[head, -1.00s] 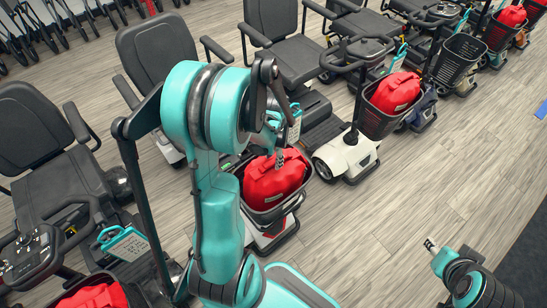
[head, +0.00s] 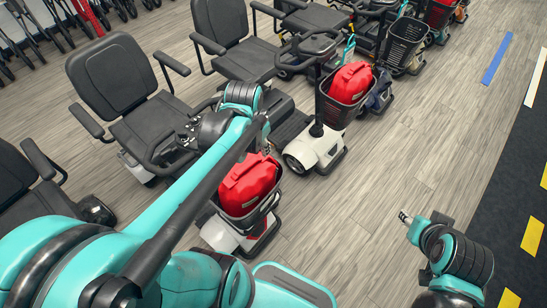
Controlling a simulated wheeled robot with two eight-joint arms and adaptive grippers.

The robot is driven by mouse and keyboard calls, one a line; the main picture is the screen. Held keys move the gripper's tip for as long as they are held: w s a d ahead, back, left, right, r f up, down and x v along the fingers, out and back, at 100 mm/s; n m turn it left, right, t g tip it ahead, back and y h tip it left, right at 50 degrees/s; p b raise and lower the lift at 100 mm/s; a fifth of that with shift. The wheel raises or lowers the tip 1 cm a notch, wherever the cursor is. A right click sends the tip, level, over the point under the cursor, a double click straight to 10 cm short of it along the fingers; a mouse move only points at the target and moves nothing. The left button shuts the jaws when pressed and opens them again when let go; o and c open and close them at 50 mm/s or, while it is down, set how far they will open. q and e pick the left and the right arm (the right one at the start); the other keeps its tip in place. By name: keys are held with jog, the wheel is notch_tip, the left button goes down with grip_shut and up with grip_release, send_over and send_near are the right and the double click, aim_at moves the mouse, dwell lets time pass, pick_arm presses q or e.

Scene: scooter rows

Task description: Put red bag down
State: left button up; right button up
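A red bag (head: 248,187) sits in the dark front basket of the nearest scooter, just below the end of my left arm. A second red bag (head: 350,82) sits in the basket of the white scooter (head: 315,149) behind it. My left arm reaches from the lower left to just above the nearer bag. Its gripper (head: 265,146) is mostly hidden by the arm, and I cannot tell whether it touches the bag. My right gripper (head: 405,217) is over the floor at the right, apart from any bag. Its fingers are too small to read.
Scooters with black seats (head: 112,72) stand in a row towards the upper right. An empty black basket (head: 405,40) and another red bag (head: 440,12) are further along. The wood-look floor (head: 440,130) at the right is clear, with a blue strip (head: 497,58) on it.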

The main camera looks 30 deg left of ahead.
pick_arm(q)
jog(key=s+d+r+n+t, duration=0.2)
jog(key=s+d+r+t, duration=0.2)
jog(key=d, duration=0.5)
jog(key=shift+s+d+h, duration=0.2)
jog(key=shift+d+h, duration=0.05)
jog(key=shift+h, duration=0.15)
jog(key=shift+f, duration=0.15)
